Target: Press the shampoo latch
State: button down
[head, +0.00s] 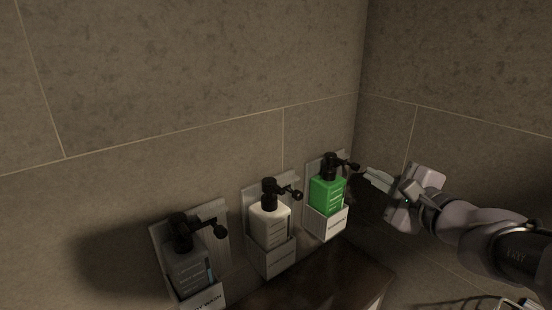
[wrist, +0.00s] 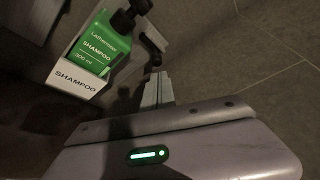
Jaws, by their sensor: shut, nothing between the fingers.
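The shampoo bottle (head: 327,194) is green with a black pump top and sits in a white wall holder (head: 326,225), the rightmost of three. In the wrist view the green bottle (wrist: 100,48) reads "SHAMPOO", and its holder (wrist: 75,77) carries the same word. A black latch arm (head: 347,165) sticks out to the right of the pump. My gripper (head: 371,175) is shut and empty, just right of the latch, its fingertips close to the latch's end. In the wrist view my fingers (wrist: 156,90) point up toward the dark latch end; whether they touch it I cannot tell.
A white bottle (head: 270,222) stands in the middle holder and a dark grey bottle (head: 188,268) in the left one, each with a black pump and latch. Tiled walls meet in a corner behind. A dark brown surface (head: 325,282) lies below.

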jog(key=shift+x, duration=1.15)
jog(key=shift+s+a+b, duration=0.6)
jog(key=shift+a+b, duration=0.25)
